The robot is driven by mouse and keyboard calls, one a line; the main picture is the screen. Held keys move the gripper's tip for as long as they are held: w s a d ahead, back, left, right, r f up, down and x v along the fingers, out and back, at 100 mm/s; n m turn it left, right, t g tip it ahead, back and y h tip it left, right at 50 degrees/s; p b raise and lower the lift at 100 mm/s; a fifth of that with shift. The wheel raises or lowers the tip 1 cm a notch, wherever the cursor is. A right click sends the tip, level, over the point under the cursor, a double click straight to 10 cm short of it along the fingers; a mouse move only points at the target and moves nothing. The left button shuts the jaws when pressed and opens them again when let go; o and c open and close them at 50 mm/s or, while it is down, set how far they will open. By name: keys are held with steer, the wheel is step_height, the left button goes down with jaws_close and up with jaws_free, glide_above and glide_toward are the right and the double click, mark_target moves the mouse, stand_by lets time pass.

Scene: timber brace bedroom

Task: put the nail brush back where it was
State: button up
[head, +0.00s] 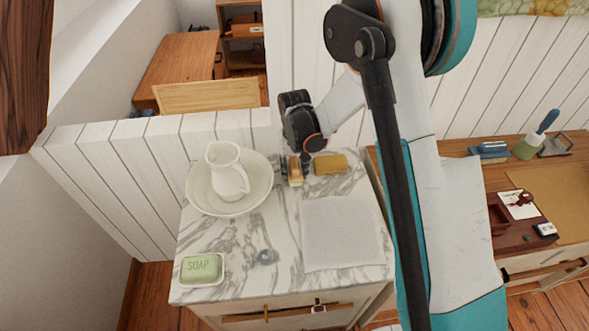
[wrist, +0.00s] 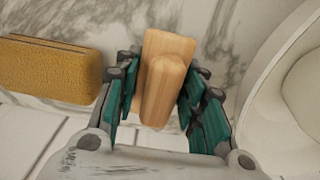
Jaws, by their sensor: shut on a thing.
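The nail brush (wrist: 163,85) is a pale wooden block with a raised wooden grip, seen between the teal finger pads in the wrist view. In the head view the nail brush (head: 295,172) is at the back of the marble washstand top (head: 238,245), between the basin and the yellow sponge. My gripper (head: 295,166) points down and is shut on the brush; in the wrist view its fingers (wrist: 160,100) press on both sides of it. I cannot tell whether the brush touches the marble. Its bristles are hidden.
A yellow sponge (head: 330,164) lies close on the right. A white basin (head: 202,198) with a pitcher (head: 228,172) stands close on the left. A folded grey cloth (head: 342,233) and a green soap (head: 201,268) on a dish lie nearer the front. The marble between them is mostly clear.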

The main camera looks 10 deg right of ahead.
steer(key=shift+f, duration=0.15)
steer(key=o, duration=1.2)
